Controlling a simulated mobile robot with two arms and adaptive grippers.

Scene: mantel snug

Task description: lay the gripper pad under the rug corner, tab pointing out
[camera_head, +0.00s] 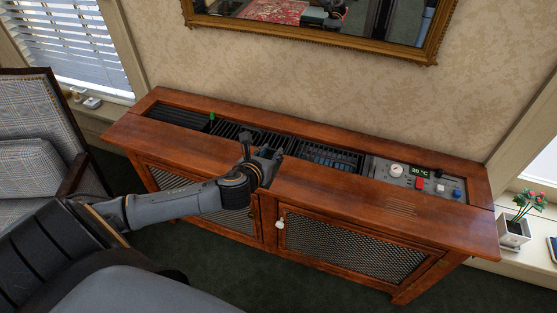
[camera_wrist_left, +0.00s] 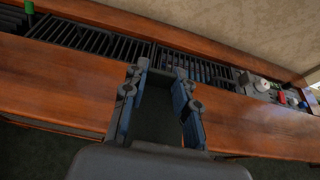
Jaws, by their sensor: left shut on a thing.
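My left gripper (camera_head: 268,160) is over the front part of the wooden cabinet top, near the slotted grille. In the left wrist view its blue-lined fingers (camera_wrist_left: 160,100) are set apart with a dark, flat thing between them, which looks like the gripper pad (camera_wrist_left: 155,112). They are shut on it. I cannot make out which way its tab points. The rug corner is not directly in view; a red patterned rug shows only as a reflection in the mirror (camera_head: 275,11). My right gripper is not in view.
The wooden cabinet (camera_head: 340,190) stands against the wall, with a control panel (camera_head: 420,178) at its right and a small green piece (camera_head: 212,116) on the grille. A plaid armchair (camera_head: 30,140) is at left. A flowerpot (camera_head: 513,232) stands at right. Dark green carpet lies in front.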

